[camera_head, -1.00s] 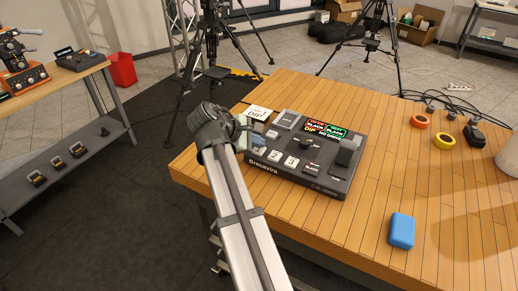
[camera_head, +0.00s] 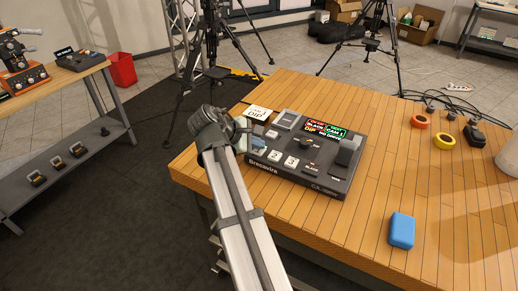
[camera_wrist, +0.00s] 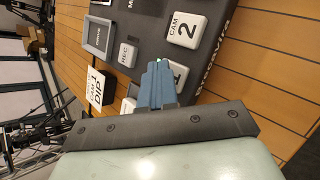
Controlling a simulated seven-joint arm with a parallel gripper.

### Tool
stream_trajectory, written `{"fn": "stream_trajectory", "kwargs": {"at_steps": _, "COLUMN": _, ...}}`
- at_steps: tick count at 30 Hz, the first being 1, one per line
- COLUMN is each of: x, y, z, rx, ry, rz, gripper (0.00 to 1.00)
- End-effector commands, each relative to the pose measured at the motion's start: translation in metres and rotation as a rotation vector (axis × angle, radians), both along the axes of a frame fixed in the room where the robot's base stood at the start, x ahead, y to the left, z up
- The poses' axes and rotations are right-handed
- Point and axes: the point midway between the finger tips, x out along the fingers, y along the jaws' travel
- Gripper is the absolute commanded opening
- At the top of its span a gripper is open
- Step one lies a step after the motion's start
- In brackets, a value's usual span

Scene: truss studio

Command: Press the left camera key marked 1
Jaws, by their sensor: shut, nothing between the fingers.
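The dark grey switcher panel (camera_head: 300,190) lies on the wooden table, with white keys 2 (camera_head: 275,156) and 3 (camera_head: 291,162) showing. The key marked 1 is hidden behind my arm's end in the head view. In the wrist view the key marked 1 (camera_wrist: 179,73) is partly covered by my gripper's blue fingers (camera_wrist: 157,66), which lie together at it. I cannot tell whether they touch it. The CAM 2 key (camera_wrist: 187,30) is beside it. My gripper (camera_head: 257,143) is shut and empty. The green display (camera_head: 335,133) reads CAM 1.
A white DIP card (camera_head: 258,112) stands at the panel's far left corner. A lever (camera_head: 347,152) rises at its right. A blue box (camera_head: 401,231) and yellow (camera_head: 445,140) and orange (camera_head: 417,121) rings lie to the right. The table's front middle is clear.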

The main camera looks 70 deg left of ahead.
Motion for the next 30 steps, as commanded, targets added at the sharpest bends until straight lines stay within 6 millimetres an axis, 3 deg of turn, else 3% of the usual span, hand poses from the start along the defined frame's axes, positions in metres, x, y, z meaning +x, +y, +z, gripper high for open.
{"fn": "stream_trajectory", "kwargs": {"at_steps": 30, "x": 0.0, "y": 0.0, "z": 0.022, "rx": 0.0, "ry": 0.0, "rz": 0.0, "gripper": 0.0}}
